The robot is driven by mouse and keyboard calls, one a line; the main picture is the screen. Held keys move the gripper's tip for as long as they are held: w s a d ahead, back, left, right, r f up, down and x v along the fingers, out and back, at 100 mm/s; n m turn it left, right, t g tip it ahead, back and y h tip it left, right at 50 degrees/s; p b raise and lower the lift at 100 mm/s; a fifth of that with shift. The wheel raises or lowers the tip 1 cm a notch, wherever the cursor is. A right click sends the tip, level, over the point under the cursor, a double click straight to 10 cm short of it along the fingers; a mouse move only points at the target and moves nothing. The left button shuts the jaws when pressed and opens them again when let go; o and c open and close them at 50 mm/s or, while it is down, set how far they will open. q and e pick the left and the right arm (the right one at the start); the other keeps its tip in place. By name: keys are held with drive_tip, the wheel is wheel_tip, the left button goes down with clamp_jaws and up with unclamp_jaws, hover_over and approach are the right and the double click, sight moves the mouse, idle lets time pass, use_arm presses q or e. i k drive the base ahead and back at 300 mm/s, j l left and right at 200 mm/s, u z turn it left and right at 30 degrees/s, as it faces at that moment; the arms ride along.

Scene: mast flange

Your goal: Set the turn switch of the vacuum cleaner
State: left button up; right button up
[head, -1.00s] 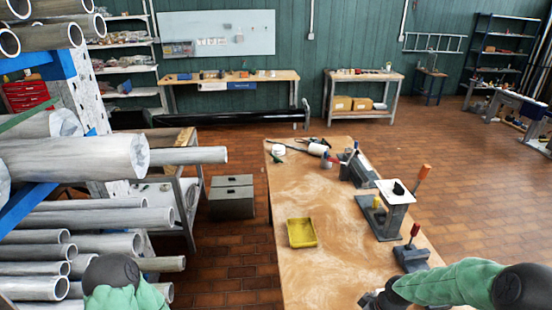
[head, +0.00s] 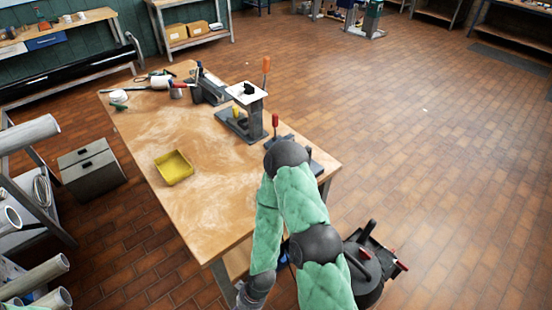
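A dark, round machine with a black top and red parts, which looks like the vacuum cleaner (head: 372,272), stands on the floor right of the table's near end. My green-sleeved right arm covers part of its left side. I cannot make out its turn switch. My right arm bends at a dark elbow over the table's near right corner, and its forearm points down toward the bottom edge. My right gripper (head: 245,299) is only partly in view at the bottom edge, left of the machine and apart from it; its fingers are not clear. My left gripper is not in view.
A wooden table (head: 207,215) holds a yellow tray (head: 173,167), a grey press-like stand (head: 245,115) and tools. A grey drawer box (head: 92,170) stands on the floor at left, near racked pipes (head: 35,278). The brick floor (head: 440,160) at right is clear.

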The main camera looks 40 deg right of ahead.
sight(363, 255)
drive_tip(key=k+j+z, duration=0.1)
drive_tip(key=z, duration=2.25)
drive_tip(key=i+j+z, duration=0.25)
drive_tip(key=i+j, duration=0.15)
drive_tip(key=i+j+z, duration=0.25)
drive_tip(key=i+j, duration=0.2)
